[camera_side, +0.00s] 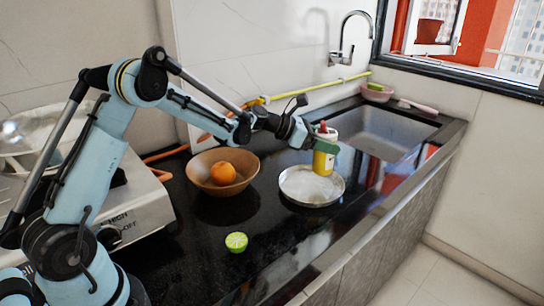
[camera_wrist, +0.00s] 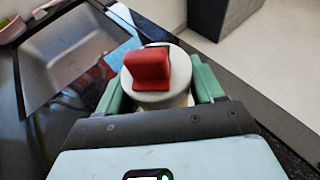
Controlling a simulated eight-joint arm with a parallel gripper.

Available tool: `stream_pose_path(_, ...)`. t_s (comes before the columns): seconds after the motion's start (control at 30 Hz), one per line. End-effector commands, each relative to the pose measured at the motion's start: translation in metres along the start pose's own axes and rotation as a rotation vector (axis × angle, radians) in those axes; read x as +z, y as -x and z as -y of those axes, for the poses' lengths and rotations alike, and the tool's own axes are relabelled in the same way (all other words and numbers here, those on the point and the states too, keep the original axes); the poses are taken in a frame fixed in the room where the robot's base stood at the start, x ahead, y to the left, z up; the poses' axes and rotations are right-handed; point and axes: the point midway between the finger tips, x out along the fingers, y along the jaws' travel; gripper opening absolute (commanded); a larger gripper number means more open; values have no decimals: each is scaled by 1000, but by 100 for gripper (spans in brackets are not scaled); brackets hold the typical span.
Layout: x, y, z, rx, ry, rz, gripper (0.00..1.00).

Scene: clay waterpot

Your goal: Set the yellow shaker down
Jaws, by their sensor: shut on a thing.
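The yellow shaker (camera_side: 323,163) has a white top and a red cap. It is upright in my gripper (camera_side: 327,148), at the right part of the metal plate (camera_side: 296,187) in the side view. Whether its base touches the plate I cannot tell. In the wrist view the red cap and white top of the shaker (camera_wrist: 152,78) sit between the green fingers of my gripper (camera_wrist: 155,95). The fingers are shut on the shaker. Its lower body is hidden in the wrist view.
A brown bowl (camera_side: 204,185) with an orange (camera_side: 223,173) stands left of the plate. A cut lime (camera_side: 236,242) lies on the black counter (camera_side: 190,270) in front. The sink (camera_side: 385,135) and tap (camera_side: 343,45) are behind to the right. A stove (camera_side: 130,205) is at left.

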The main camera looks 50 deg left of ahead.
Motion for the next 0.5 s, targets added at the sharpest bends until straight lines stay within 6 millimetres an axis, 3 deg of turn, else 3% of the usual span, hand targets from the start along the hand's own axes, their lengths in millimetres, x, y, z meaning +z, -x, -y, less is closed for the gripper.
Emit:
stream_pose_path(0.13, -6, -1, -10, 0, 0, 1, 33)
stream_pose_path(0.5, -42, -16, -11, -1, 0, 1, 33)
